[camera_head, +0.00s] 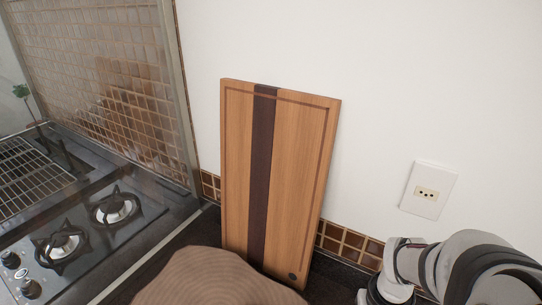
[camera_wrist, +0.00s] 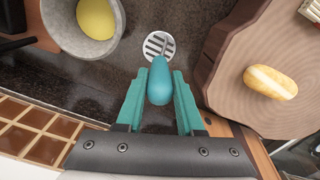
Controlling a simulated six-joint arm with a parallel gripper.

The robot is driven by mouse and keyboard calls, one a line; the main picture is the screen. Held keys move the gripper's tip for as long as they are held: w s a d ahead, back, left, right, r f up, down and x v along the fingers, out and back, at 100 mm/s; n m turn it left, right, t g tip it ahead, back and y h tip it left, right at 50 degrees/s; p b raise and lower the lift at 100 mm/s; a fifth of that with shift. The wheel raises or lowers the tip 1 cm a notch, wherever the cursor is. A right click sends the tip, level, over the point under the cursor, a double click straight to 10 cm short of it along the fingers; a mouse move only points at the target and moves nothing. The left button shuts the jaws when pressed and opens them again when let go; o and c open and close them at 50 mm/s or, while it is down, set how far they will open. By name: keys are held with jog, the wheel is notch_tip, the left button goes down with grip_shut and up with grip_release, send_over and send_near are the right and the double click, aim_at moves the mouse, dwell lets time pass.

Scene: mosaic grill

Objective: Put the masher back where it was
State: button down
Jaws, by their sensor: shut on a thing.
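The masher has a teal rounded handle (camera_wrist: 160,88) and a grey slotted round head (camera_wrist: 157,46). It shows only in the wrist view. My gripper (camera_wrist: 160,76), with teal fingers, is shut on the handle, one finger on each side. The head points away from my gripper, over the dark speckled counter (camera_wrist: 120,82). I cannot tell whether the head touches the counter. In the head view the gripper and masher are out of sight; only part of my arm shows at the lower right.
A grey bowl (camera_wrist: 62,36) holding a yellow round thing (camera_wrist: 96,18) stands left of the masher. A thick wooden block (camera_wrist: 222,72) with a bread roll (camera_wrist: 270,82) is at right. A striped cutting board (camera_head: 300,170) leans on the wall. A stove (camera_head: 85,235) is at left.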

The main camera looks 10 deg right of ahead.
jog(key=shift+f, duration=0.2)
jog(key=c, duration=0.5)
grip_release()
jog(key=shift+c, duration=0.2)
